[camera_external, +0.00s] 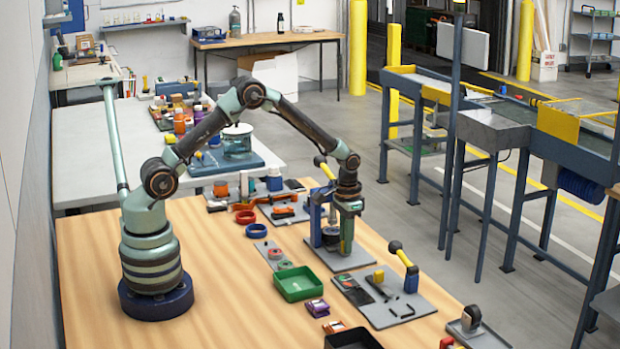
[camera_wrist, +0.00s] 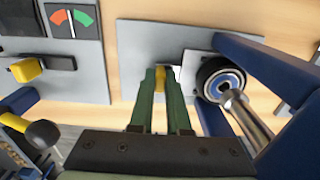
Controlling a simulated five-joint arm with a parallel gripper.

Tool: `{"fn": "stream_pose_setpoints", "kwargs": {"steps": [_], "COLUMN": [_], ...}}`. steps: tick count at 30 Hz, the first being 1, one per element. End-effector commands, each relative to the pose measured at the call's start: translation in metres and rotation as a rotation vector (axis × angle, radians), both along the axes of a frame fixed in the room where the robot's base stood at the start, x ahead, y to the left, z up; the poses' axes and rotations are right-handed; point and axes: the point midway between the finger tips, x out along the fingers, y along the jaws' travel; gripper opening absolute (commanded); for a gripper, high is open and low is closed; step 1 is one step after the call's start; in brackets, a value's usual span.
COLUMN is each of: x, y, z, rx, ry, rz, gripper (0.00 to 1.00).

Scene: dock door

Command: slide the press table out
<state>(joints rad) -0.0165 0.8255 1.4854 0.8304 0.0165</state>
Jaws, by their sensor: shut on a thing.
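The press has a blue frame (camera_external: 316,218) and a yellow-ended lever (camera_external: 325,168) at the right side of the wooden bench, on a grey base plate (camera_external: 343,262). In the wrist view its blue frame (camera_wrist: 250,57) is on the right, with a metal ram (camera_wrist: 247,118) and a dark round part with a blue ring (camera_wrist: 222,82). The press table (camera_wrist: 193,62) is a small light plate partly under that round part. My gripper (camera_external: 346,250) points down beside the press. In the wrist view my green fingers (camera_wrist: 167,75) are shut on a yellow handle (camera_wrist: 160,80) at the table's left edge.
A grey plate with another yellow-ended lever (camera_external: 402,258) stands to the right in the external view. A green tray (camera_external: 299,284) and purple blocks (camera_external: 316,308) lie in front. A gauge panel (camera_wrist: 72,20) shows at the wrist view's upper left. The base plate (camera_wrist: 137,45) left of the handle is bare.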

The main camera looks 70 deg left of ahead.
Motion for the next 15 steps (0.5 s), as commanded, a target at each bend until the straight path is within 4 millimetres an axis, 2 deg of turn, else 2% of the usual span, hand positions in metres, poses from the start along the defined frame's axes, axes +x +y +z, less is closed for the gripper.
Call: {"fn": "stream_pose_setpoints", "kwargs": {"steps": [2, 5, 12, 15], "x": [0.0, 0.0, 0.001, 0.001], "y": [-0.001, -0.013, -0.071, -0.087], "z": [0.001, 0.001, 0.001, 0.001], "rx": [0.0, 0.0, 0.0, 0.0], "ry": [0.001, 0.001, 0.0, -0.001], "rz": [0.0, -0.005, -0.007, -0.005], "gripper": [0.0, 0.0, 0.0, 0.0]}}
